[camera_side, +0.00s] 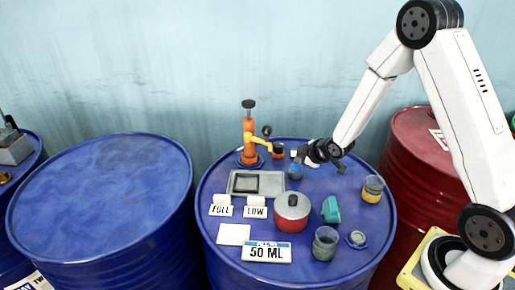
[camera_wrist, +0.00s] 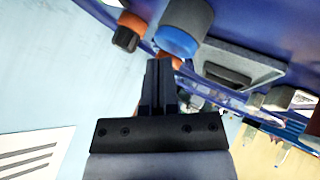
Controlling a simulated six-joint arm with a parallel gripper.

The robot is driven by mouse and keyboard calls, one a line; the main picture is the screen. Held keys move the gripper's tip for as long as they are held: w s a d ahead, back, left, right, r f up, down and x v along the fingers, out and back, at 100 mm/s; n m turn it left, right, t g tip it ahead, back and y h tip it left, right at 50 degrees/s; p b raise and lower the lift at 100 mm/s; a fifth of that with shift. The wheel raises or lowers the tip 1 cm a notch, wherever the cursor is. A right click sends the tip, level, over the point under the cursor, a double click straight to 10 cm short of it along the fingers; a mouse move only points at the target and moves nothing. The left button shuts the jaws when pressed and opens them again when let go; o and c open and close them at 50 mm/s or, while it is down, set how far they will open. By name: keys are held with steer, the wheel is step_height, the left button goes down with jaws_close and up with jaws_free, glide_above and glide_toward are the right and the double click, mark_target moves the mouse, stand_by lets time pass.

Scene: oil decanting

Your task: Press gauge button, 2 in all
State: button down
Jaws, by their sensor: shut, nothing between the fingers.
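My gripper (camera_side: 304,154) is at the back right of the blue drum's top, its fingers pointing left. In the wrist view my gripper (camera_wrist: 161,66) has its two dark fingers together with nothing between them. A grey cylinder with a blue end (camera_wrist: 180,40) is just beyond the fingertips; a small blue-and-grey piece (camera_side: 295,171) shows below the gripper in the side view. I cannot tell which part is the gauge button. A sign reading 50 ML (camera_side: 266,253) is at the front, and small FULL (camera_side: 221,211) and LOW (camera_side: 256,212) signs stand at the left.
The blue drum (camera_side: 215,232) also carries an orange hand pump (camera_side: 250,140), a grey tray (camera_side: 242,189), a red pot (camera_side: 291,218), a teal block (camera_side: 331,210), a jar with yellow liquid (camera_side: 372,194) and a grey jar (camera_side: 324,249). A bare blue drum (camera_side: 95,195) stands left.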

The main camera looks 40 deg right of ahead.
mark_target(299, 167)
steer(key=shift+r, duration=0.35)
steer(key=shift+r, duration=0.15)
steer(key=shift+r, duration=2.35)
steer(key=shift+s+a, duration=0.1)
steer(key=shift+s+a+r+m, duration=0.1)
steer(key=shift+s+a+m, duration=0.1)
steer(key=shift+s+m, duration=0.1)
steer(key=s+a+r+m+g, duration=0.1)
steer(key=s+a+m+g, duration=0.2)
steer(key=s, duration=0.6)
steer(key=s+a+r+m+g, duration=0.1)
steer(key=s+a+m+g, duration=0.2)
steer(key=s+a, duration=0.3)
steer(key=s+m, duration=0.1)
steer(key=s, duration=0.2)
steer(key=shift+a+m+g, duration=0.25)
steer(key=shift+m+g, duration=0.05)
steer(key=shift+m, duration=0.1)
